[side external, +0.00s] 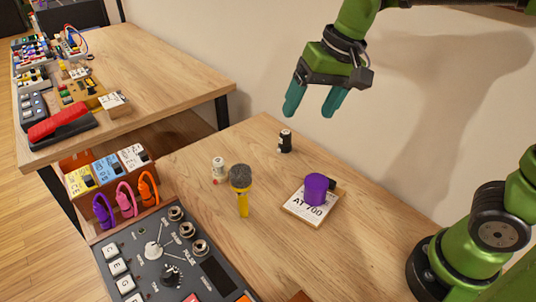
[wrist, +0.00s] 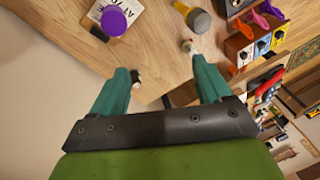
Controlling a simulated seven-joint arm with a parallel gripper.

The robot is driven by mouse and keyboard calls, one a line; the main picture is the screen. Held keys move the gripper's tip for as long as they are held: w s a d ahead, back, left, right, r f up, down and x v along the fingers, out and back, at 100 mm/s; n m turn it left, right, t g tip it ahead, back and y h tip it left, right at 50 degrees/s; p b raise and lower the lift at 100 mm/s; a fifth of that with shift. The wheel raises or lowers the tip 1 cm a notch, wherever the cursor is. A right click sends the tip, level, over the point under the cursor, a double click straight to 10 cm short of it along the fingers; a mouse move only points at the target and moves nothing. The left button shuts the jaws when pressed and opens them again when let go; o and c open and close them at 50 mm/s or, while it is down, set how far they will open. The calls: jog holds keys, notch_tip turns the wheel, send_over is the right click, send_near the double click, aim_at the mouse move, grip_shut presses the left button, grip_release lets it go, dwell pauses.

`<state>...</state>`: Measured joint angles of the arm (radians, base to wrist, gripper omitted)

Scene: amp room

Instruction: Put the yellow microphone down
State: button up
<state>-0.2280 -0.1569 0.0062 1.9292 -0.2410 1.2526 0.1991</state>
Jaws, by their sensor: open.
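The yellow microphone (side external: 243,202) with a grey mesh head is on the wooden table in the side external view. It looks upright or slightly tilted; I cannot tell which. It also shows at the top of the wrist view (wrist: 196,18). My gripper (side external: 311,103) is raised high above the back of the table, open and empty, well apart from the microphone. In the wrist view the teal fingers (wrist: 162,88) are spread with nothing between them.
A purple cylinder (side external: 316,189) sits on a white card (side external: 301,212). A black bottle (side external: 285,141) and a small white bottle (side external: 218,169) stand near the microphone. A control panel (side external: 165,262) and cables in a holder (side external: 127,198) are at front left. The wall is behind.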

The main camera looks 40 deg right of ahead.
jog(key=s+d+f+t, duration=0.2)
jog(key=s+d+t, duration=0.2)
jog(key=s, duration=0.6)
jog(key=d, duration=0.2)
jog(key=shift+d+f, duration=0.35)
jog(key=shift+f, duration=0.05)
dwell(0.3)
